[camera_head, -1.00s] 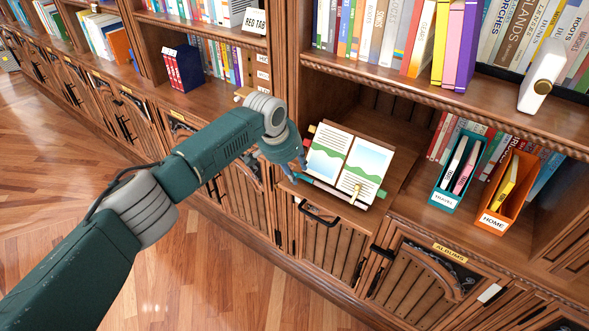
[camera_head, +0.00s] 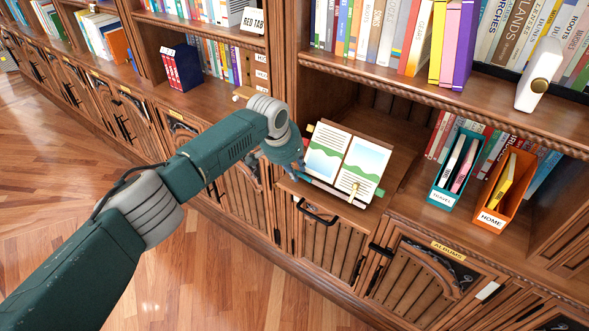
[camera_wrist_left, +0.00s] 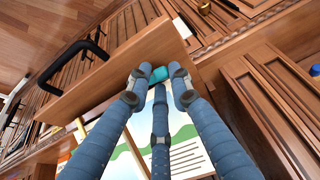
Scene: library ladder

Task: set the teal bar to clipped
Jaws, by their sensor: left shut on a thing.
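An open book (camera_head: 342,165) with green and blue pictures rests on a tilted wooden stand on the lower shelf. The teal bar (camera_wrist_left: 158,74) shows in the left wrist view as a short teal piece between my fingertips, at the edge of the stand. My left gripper (camera_wrist_left: 157,82) is shut on it; the blue fingers hide part of the bar. In the head view my left gripper (camera_head: 299,169) is at the lower left corner of the book, where the bar is mostly hidden. I cannot tell whether the bar is clipped. My right gripper is not in view.
A teal box marked TRAVEL (camera_head: 442,198) and an orange box marked HOME (camera_head: 489,220) stand right of the book. Cabinet doors with black handles (camera_head: 318,214) are below. A shelf of books (camera_head: 385,40) is above. The floor at left is clear.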

